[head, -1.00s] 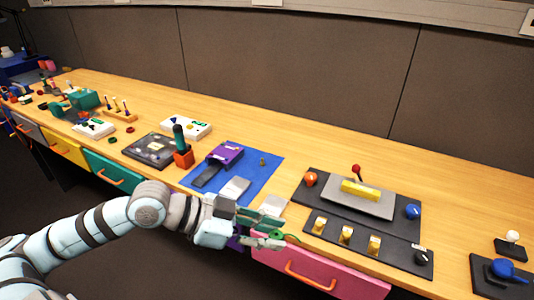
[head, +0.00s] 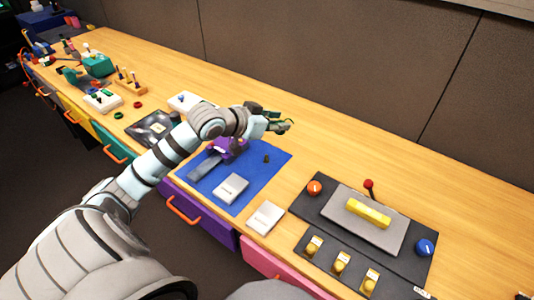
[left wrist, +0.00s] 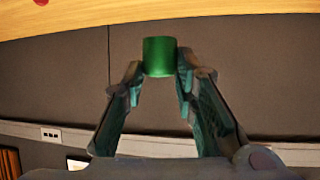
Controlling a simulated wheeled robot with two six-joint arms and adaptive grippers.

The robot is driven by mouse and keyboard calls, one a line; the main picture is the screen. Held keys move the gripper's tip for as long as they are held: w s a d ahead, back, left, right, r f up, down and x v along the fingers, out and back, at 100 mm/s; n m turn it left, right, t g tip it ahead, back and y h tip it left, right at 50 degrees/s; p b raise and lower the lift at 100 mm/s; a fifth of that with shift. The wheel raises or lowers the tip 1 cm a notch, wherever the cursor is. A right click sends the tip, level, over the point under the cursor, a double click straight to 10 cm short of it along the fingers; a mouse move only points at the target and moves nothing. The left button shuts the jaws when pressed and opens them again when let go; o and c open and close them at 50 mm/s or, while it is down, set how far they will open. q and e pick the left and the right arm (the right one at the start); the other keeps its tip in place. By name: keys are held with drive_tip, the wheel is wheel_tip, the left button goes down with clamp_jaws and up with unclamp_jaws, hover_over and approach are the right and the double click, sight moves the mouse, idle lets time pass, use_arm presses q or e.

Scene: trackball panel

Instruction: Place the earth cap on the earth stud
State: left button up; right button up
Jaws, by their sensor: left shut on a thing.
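The green earth cap (left wrist: 160,57) is a short cylinder held between the fingertips of my left gripper (left wrist: 158,82) in the left wrist view. In the head view my left gripper (head: 286,126) is raised above the far side of the blue mat (head: 266,181), and the cap shows only as a small bit of green at its tips. A small dark post that looks like the earth stud (head: 266,159) stands on the mat, below and slightly left of the fingertips. Nothing touches the post. My right gripper is not in view.
A purple block (head: 236,146) and a light grey plate (head: 231,188) are on the mat. A white card-like piece (head: 265,217) lies at the table's front edge. A dark control panel (head: 325,221) with knobs and a yellow bar is to the right. The table behind the mat is clear.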

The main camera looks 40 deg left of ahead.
use_arm(q)
drive_tip(key=w+a+n+y+p, duration=0.1)
drive_tip(key=w+a+n+y, duration=0.35)
drive_tip(key=a, duration=0.25)
drive_tip(key=shift+m+h, duration=0.55)
drive_tip(key=shift+m, duration=0.2)
drive_tip(key=f+b, duration=0.4)
drive_tip(key=f, duration=0.2)
drive_tip(key=f+b, duration=0.3)
drive_tip(key=f, duration=0.4)
drive_tip(key=s+f+b, duration=0.1)
drive_tip(key=f+b, duration=0.3)
drive_tip(key=f, duration=0.2)
drive_tip(key=shift+a+f+b, duration=0.1)
drive_tip(key=shift+f+b, duration=0.15)
drive_tip(key=shift+b, duration=0.05)
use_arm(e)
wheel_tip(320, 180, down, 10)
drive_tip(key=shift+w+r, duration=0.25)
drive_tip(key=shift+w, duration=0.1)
use_arm(q)
drive_tip(key=o, duration=0.9)
